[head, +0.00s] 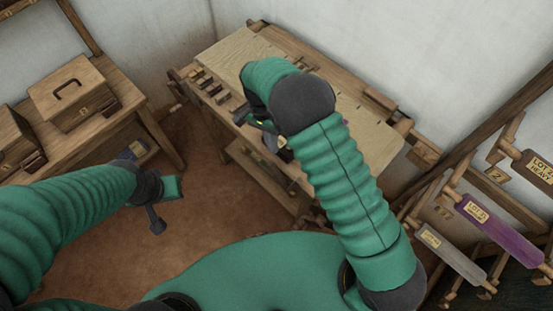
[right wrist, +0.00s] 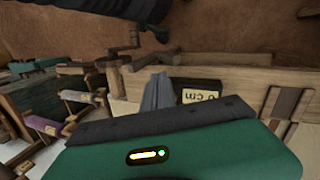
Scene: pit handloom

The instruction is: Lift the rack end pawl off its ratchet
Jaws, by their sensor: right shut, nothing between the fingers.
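My right gripper (head: 265,127) is over the front edge of the wooden bench (head: 240,49), partly hidden by its own arm. In the right wrist view its grey fingers (right wrist: 157,92) are shut with nothing between them. They are beside a small black block (right wrist: 202,93) labelled "0 cm" by a pale wooden board (right wrist: 240,77); I cannot tell whether they touch. I cannot make out the rack end pawl or its ratchet in either view. My left gripper (head: 157,217) hangs over the brown floor at the left, away from the bench; its jaw state is unclear.
Small blocks (head: 206,82) lie along the bench's left side. A side table at the left holds a wooden box (head: 73,91) with a handle. A wooden crank (right wrist: 130,47) shows in the right wrist view.

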